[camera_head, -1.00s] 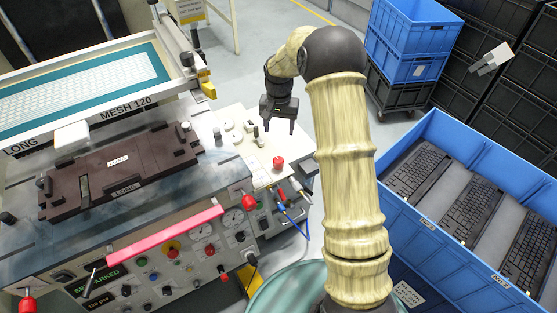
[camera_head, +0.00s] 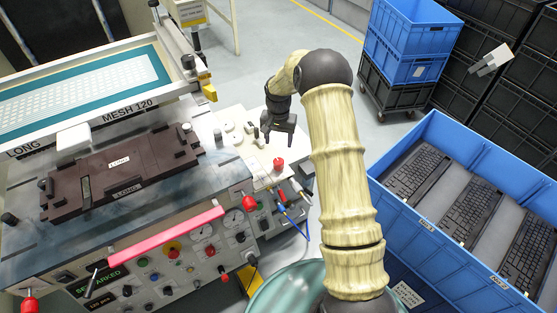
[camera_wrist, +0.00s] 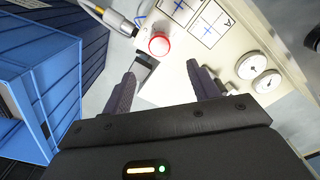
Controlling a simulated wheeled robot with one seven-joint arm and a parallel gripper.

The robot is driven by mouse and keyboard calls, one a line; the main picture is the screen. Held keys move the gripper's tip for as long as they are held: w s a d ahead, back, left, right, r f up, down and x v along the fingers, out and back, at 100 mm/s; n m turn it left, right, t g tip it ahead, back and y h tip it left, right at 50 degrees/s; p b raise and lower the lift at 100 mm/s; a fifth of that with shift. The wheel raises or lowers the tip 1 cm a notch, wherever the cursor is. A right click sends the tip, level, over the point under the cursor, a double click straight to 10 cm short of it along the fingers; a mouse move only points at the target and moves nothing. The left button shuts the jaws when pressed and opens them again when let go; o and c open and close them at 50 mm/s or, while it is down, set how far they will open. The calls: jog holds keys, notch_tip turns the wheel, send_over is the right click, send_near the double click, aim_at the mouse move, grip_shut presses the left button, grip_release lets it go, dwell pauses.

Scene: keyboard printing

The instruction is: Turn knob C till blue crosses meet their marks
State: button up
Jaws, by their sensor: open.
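My gripper (camera_head: 278,139) is open and empty above the cream panel (camera_head: 246,153) at the right end of the printing machine. In the wrist view its two fingers (camera_wrist: 166,80) stand apart, with the panel beyond them. Two white cards with blue crosses, one card (camera_wrist: 180,9) beside another card (camera_wrist: 210,22), lie past the fingertips near the top edge. Two round white dials, one (camera_wrist: 252,67) and another (camera_wrist: 267,82), sit right of the right finger. I cannot read a letter C on any knob, nor tell whether the crosses meet their marks.
A red button (camera_wrist: 158,43) stands up from the panel near the fingers; it also shows in the head view (camera_head: 279,164). A blue crate (camera_head: 400,215) holding keyboards stands right. The brown fixture (camera_head: 120,172) and screen frame (camera_head: 110,105) are left.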

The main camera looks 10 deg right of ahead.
aim_at(279, 161)
notch_tip(279, 161, down, 11)
jog(key=shift+s+a+p, duration=0.1)
jog(key=shift+s+p, duration=0.05)
jog(key=shift+p, duration=0.8)
jog(key=shift+f, duration=0.4)
jog(key=c, duration=1)
jog(key=shift+n+b, duration=0.35)
jog(key=shift+n, duration=0.05)
jog(key=n+b, duration=0.2)
jog(key=n, duration=0.2)
jog(key=shift+b, duration=0.3)
jog(key=n+b, duration=0.1)
jog(key=n, duration=0.4)
jog(key=shift+b, duration=0.3)
